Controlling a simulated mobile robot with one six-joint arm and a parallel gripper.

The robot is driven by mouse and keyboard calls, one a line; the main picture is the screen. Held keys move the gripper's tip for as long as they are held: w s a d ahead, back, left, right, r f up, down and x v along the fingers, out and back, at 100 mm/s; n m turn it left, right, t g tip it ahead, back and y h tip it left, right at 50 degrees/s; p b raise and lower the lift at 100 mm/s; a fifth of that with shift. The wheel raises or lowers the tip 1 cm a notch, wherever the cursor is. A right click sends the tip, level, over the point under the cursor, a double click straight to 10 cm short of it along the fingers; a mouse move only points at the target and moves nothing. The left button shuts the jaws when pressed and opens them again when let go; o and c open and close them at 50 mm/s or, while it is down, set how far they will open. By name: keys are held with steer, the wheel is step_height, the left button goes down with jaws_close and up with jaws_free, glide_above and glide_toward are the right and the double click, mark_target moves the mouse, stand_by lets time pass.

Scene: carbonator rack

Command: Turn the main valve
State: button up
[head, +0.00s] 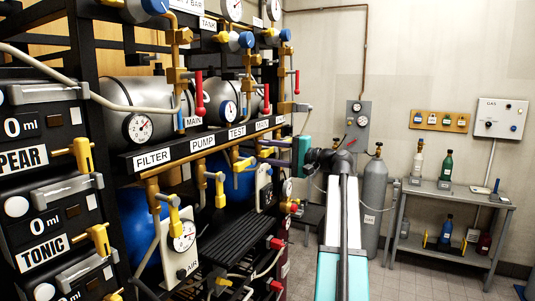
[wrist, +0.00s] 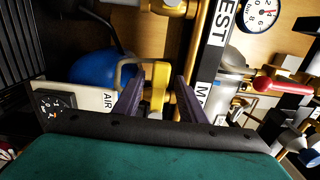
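In the head view, the black strip has a white MAIN label (head: 263,124) at its far end, beside TEST. In the wrist view, part of a label starting "MA" (wrist: 203,96) shows below TEST. My gripper (wrist: 158,76) has two purple fingers, apart, pointing at the handle. The left finger covers part of it; I cannot tell whether they touch. In the head view, my gripper (head: 268,151) is small at the rack under MAIN.
Other yellow handles (head: 170,199) hang below the strip. Red levers (head: 199,94) and gauges (head: 139,127) sit close above. A blue tank (wrist: 101,70) and an AIR panel (wrist: 75,97) are near my fingers. A grey cylinder (head: 374,190) and a shelf (head: 455,194) stand right.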

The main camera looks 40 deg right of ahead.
steer(key=shift+s+d, duration=0.1)
steer(key=shift+s, duration=0.05)
steer(key=shift+s, duration=0.2)
steer(key=b+v, duration=0.4)
steer(key=v, duration=0.9)
steer(key=shift+s+f, duration=0.1)
steer(key=shift+s, duration=0.05)
stand_by(0.4)
